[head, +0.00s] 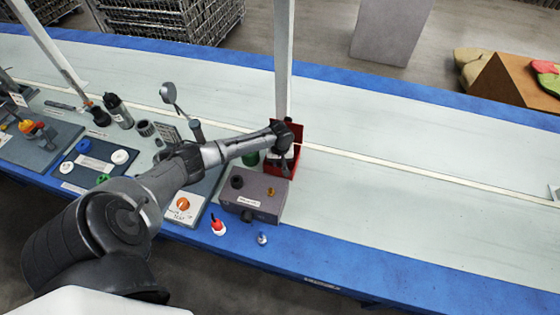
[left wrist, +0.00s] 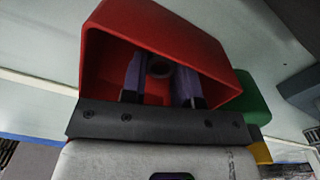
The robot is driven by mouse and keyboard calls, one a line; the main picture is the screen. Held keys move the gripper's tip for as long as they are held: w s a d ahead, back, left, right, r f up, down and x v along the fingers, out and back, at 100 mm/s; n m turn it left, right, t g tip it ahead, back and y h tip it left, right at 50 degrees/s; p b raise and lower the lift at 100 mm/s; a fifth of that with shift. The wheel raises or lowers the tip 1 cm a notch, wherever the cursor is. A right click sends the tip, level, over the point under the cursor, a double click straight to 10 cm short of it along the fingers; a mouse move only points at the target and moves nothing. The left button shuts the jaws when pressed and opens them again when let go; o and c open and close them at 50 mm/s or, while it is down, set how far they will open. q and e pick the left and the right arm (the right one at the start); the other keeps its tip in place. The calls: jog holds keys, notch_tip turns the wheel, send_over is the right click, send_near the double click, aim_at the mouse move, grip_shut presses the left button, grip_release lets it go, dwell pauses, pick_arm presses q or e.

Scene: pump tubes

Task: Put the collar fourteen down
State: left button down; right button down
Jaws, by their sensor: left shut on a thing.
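My left gripper (head: 284,163) reaches down at the red bin (head: 310,150) beside the upright post. In the left wrist view, its two fingers (left wrist: 160,85) extend into the red bin (left wrist: 190,35). They are shut on a small, dull grey round piece with a hole (left wrist: 160,67), which looks like a collar. No number on it can be read. Whether the piece touches the bin floor or wall I cannot tell. In the head view the gripper hides the piece. My right gripper is in neither view.
A grey-purple box (head: 266,207) with a brass fitting stands just in front of the bin. A post (head: 284,60) rises behind. The bench at right is clear.

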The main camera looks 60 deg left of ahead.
pick_arm(q)
jog(key=shift+f, duration=0.15)
jog(key=c, duration=0.9)
grip_release()
jog(key=shift+o, duration=0.2)
jog(key=shift+r, duration=0.35)
notch_tip(320, 180, up, 12)
jog(key=p, duration=0.4)
jog(key=shift+r, duration=0.25)
